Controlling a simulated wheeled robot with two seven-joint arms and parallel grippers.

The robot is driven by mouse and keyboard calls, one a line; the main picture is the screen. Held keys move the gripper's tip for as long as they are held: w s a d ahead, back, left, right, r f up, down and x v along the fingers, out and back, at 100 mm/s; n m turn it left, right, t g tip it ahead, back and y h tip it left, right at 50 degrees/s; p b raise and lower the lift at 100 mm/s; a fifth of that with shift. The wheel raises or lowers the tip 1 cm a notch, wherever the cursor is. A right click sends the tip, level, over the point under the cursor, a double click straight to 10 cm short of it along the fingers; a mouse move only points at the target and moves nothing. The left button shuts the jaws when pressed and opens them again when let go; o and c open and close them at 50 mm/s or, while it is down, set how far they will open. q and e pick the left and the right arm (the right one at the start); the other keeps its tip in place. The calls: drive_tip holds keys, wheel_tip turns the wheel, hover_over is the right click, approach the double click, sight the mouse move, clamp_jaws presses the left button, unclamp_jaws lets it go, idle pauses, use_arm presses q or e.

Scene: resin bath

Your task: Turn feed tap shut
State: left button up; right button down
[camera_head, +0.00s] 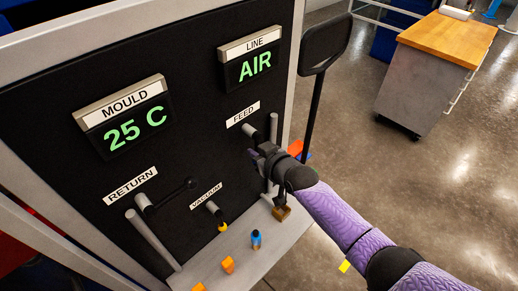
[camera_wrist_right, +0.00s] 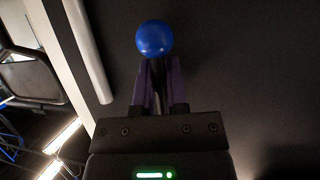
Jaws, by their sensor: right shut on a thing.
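The feed tap (camera_head: 249,130) sticks out of the black panel below the FEED label (camera_head: 243,114). My right gripper (camera_head: 257,158) is at this tap, just below its stub, and covers most of the handle in the head view. In the right wrist view, a blue ball knob (camera_wrist_right: 154,38) shows at the end of a dark handle. My right gripper's purple fingers (camera_wrist_right: 157,85) are shut on the handle on both sides, just behind the knob. The handle's exact angle is hard to tell. My left gripper is in no view.
The return tap (camera_head: 144,203) and the vacuum tap (camera_head: 212,207) with a yellow tip are on the same panel.

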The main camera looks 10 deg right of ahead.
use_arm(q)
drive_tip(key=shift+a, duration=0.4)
use_arm(e)
drive_tip(key=c, duration=0.6)
unclamp_jaws()
drive_tip(key=shift+a, duration=0.1)
drive_tip(key=shift+c, duration=0.2)
drive_tip(key=shift+s, duration=0.15)
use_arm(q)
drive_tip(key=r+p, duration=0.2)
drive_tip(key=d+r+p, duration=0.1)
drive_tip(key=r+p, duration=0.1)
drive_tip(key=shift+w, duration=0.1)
use_arm(e)
drive_tip(key=v, duration=0.9)
drive_tip(key=shift+s+d+r, duration=0.2)
drive_tip(key=shift+s+r, duration=0.05)
